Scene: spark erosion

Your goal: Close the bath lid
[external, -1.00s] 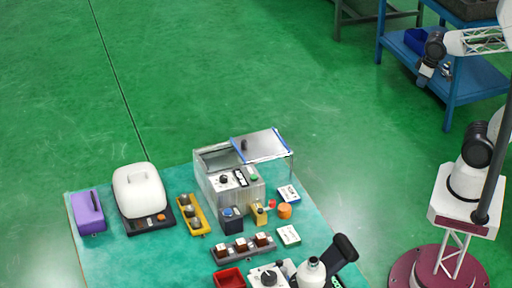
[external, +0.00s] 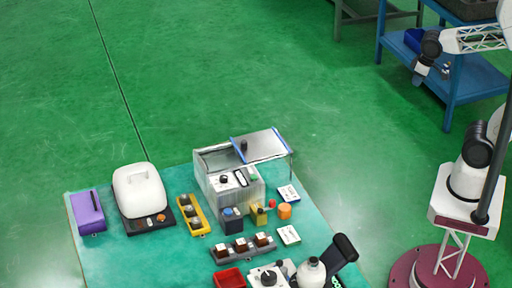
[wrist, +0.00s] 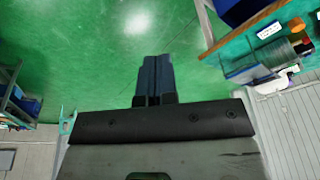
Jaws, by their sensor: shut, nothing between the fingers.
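The bath is a grey metal box (external: 204,182) standing at the back of the teal bench. Its lid (external: 266,147) is a flat grey panel with a blue edge and a black knob (external: 243,146). The lid sits over the right side of the box and reaches past it, leaving the top left part uncovered. My gripper (external: 418,78) is far to the right of the bath, raised in front of a blue shelf. In the wrist view my gripper (wrist: 155,75) is shut and empty, with green floor beyond the fingers.
The bench (external: 160,262) also holds a white domed machine (external: 138,190), a purple box (external: 90,211), a yellow rack (external: 193,214), an orange cylinder (external: 285,211) and a red tray (external: 229,278). A blue shelf (external: 455,85) stands at right. Open floor lies between.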

